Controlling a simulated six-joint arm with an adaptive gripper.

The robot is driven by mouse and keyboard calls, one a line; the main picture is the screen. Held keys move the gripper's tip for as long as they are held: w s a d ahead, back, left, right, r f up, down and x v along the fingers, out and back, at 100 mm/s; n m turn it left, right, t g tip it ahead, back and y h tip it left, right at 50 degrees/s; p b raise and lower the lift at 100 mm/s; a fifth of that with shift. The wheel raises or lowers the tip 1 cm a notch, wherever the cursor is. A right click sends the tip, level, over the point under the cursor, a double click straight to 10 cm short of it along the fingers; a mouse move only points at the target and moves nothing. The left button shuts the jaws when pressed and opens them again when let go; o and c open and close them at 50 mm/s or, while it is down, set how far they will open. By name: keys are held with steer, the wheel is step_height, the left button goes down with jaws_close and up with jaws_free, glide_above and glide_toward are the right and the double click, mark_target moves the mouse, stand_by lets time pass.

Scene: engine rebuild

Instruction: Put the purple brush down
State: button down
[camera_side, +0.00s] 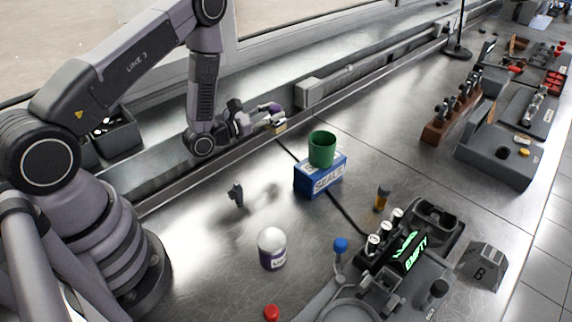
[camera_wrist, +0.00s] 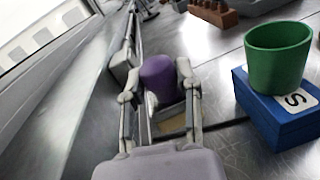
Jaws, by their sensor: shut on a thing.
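The purple brush (camera_side: 268,108) is in my gripper (camera_side: 258,120), above the far side of the metal bench, left of the blue box in the side view. In the wrist view the rounded purple brush (camera_wrist: 158,73) sits between the two fingers of my gripper (camera_wrist: 160,88), which are shut on it. A pale cream part shows below the purple in both views. Part of the brush is hidden by the fingers. I cannot tell how far its lower end is from the bench.
A green cup (camera_side: 322,148) stands on a blue box (camera_side: 318,177). A small dark part (camera_side: 237,193), a white-and-purple jar (camera_side: 272,248) and an amber bottle (camera_side: 382,197) stand nearer. A raised metal rail (camera_side: 365,72) runs behind. Bare bench lies around the blue box.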

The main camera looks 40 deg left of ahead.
steer(key=w+f, duration=0.2)
steer(key=w, duration=0.1)
steer(key=w+f, duration=0.5)
steer(key=w, duration=0.2)
steer(key=shift+a+f, duration=0.3)
steer(key=shift+a, duration=0.05)
steer(key=shift+w+f, duration=0.4)
steer(key=shift+f, duration=1.65)
steer(key=shift+f, duration=0.1)
steer(key=c, duration=0.8)
jaws_free()
steer(key=shift+o, duration=0.2)
